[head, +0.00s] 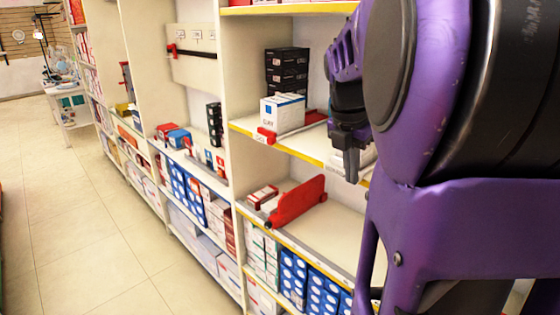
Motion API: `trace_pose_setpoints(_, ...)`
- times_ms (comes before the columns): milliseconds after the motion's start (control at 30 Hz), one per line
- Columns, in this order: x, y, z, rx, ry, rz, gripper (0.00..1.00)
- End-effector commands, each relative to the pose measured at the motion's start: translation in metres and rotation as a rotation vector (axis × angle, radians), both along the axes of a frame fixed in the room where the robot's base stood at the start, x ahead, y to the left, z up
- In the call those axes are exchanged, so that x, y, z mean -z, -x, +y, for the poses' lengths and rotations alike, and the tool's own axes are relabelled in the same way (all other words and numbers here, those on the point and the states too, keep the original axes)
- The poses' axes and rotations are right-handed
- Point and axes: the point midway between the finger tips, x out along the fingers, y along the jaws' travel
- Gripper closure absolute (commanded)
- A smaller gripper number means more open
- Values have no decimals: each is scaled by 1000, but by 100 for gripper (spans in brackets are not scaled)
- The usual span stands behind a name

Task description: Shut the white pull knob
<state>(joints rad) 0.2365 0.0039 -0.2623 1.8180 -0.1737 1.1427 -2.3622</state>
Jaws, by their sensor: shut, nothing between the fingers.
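I cannot make out a white pull knob in the head view. My gripper (351,166) is at the right of centre, in front of the yellow-edged shelf (300,133). It points down, with its fingers together and nothing held. A white item behind the fingers is partly hidden, and I cannot tell what it is. My purple arm covers most of the right side of the view.
A white box (283,113) and black boxes (287,70) stand left of my gripper. Blue-and-white boxes (308,285) fill the bottom. The tiled floor (95,215) is clear at left.

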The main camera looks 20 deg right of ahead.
Motion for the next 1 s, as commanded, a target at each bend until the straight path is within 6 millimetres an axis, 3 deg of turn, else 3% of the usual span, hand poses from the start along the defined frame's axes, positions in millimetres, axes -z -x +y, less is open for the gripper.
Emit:
trace_pose_setpoints(367, -7, 0, -4, 5, 8, -4, 100)
trace_pose_setpoints(800, -82, -1, 0, 1, 5, -6, 100)
trace_pose_setpoints(1000, -99, 0, 1, 0, 2, -2, 100)
